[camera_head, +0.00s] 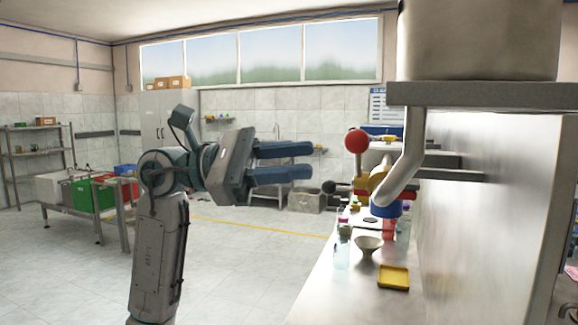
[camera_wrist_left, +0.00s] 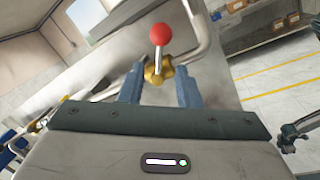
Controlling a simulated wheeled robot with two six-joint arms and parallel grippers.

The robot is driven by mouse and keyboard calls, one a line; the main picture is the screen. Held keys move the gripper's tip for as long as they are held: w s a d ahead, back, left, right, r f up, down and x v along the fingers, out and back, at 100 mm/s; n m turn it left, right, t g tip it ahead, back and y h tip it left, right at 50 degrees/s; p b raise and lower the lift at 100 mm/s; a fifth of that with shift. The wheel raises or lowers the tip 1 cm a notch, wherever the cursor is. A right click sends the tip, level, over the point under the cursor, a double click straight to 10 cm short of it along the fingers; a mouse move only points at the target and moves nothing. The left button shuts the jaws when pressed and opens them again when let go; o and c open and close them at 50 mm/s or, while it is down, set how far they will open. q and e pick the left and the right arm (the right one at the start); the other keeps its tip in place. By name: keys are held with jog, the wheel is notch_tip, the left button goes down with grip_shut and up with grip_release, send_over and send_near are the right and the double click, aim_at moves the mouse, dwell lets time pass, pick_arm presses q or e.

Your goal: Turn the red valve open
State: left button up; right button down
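The red valve handle is a red ball (camera_head: 357,141) on a short lever standing upright above a brass valve body (camera_head: 377,181) on a bent grey pipe. In the left wrist view the red ball (camera_wrist_left: 160,34) and the brass body (camera_wrist_left: 158,75) show straight ahead, centred between the fingers. My left gripper (camera_head: 313,160) is open and empty, with its fingers pointing at the valve. In the head view a gap shows between the fingertips and the red ball. My right gripper cannot be made out in either view.
The pipe (camera_head: 413,150) runs down from a large metal hopper (camera_head: 480,40). Below stand a bowl (camera_head: 368,246) and a yellow tray (camera_head: 394,277) on the counter. A dark ball (camera_head: 328,187) shows near the valve. The floor at left is clear up to the bins.

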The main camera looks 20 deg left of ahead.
aim_at(358, 161)
pick_arm(q)
jog(key=shift+a, duration=0.15)
pick_arm(e)
jog(key=shift+r, duration=0.15)
